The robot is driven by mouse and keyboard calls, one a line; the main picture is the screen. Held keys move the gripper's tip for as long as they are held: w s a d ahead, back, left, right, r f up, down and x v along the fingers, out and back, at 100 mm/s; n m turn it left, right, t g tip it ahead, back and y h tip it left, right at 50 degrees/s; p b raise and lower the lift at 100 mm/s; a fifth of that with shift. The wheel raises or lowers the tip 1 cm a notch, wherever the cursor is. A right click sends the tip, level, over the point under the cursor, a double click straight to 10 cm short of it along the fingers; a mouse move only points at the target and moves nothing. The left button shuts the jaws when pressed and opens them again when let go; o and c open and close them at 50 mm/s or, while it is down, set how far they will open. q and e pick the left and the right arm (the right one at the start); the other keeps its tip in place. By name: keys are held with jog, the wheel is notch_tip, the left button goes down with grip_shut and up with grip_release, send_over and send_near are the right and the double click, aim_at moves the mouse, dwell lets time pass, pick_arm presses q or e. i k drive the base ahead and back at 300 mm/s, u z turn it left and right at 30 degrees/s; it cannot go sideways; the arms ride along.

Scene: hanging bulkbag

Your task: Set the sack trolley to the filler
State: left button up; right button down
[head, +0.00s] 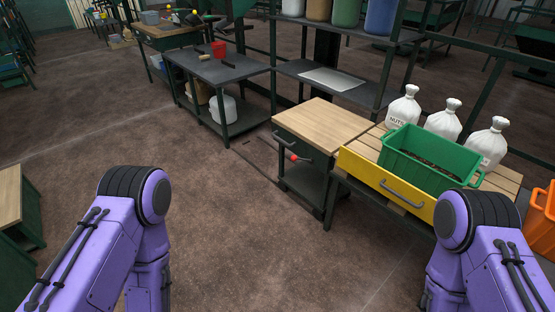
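A slatted wooden-topped stand with a yellow front panel (386,186) and a grey handle (402,193) is at the right. It looks like the sack trolley, but I see no wheels. Several tied white sacks (442,121) stand on it, one lettered "NUTS". A green bin (428,160) with dark contents sits in front of them. I cannot tell which thing is the filler. My two purple arms come in at the lower left and lower right. Both grippers are out of view, below the frame.
A wood-topped cabinet (322,124) with a red-tipped lever stands close beside the yellow panel. A dark bench (218,67) holds a red cup (218,49). A shelf rack (335,78) stands behind. An orange crate (543,225) is at the right edge. The central floor (235,225) is clear.

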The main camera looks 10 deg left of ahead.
aim_at(317, 127)
jog(key=u, duration=1.05)
jog(key=i, duration=0.95)
jog(key=z, duration=0.45)
jog(key=i, duration=0.7)
jog(key=z, duration=1.1)
jog(key=i, duration=0.3)
jog(key=z, duration=0.25)
